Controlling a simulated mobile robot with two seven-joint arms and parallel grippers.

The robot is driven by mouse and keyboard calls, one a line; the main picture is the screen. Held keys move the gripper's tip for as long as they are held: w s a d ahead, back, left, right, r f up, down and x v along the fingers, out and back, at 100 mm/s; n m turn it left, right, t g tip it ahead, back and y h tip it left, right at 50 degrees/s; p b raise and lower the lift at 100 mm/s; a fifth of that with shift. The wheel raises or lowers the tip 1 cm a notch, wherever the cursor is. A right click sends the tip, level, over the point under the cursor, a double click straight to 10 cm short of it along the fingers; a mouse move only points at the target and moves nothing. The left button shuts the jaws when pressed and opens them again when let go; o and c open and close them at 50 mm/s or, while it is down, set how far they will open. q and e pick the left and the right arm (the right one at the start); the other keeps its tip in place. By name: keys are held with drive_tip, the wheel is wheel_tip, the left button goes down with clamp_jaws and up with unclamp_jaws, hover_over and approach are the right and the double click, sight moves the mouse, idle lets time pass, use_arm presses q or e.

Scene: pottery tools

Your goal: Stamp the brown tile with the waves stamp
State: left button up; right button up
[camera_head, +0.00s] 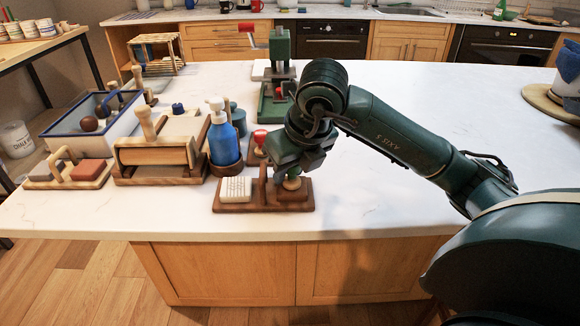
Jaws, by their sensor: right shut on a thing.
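My right gripper (291,176) points down at the right half of a dark wooden carrier (262,208). It is shut on a stamp with a green handle and a round tan lower part (292,184). The stamp is right over a brown block (295,195), which may be the brown tile; I cannot tell whether they touch. The stamp's face and its pattern are hidden. A white block with faint marks (236,188) sits in the carrier's left half. A red-topped stamp (260,137) stands just behind. My left gripper is not in view.
A blue pump bottle (222,140) and a wooden roller press (158,152) stand left of the carrier. A carrier with a reddish-brown block (88,169) is at far left. A green press (280,70) stands behind. The counter's front right (370,205) is clear.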

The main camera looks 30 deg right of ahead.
drive_tip(key=shift+r+p, duration=2.2)
drive_tip(key=shift+r, duration=0.8)
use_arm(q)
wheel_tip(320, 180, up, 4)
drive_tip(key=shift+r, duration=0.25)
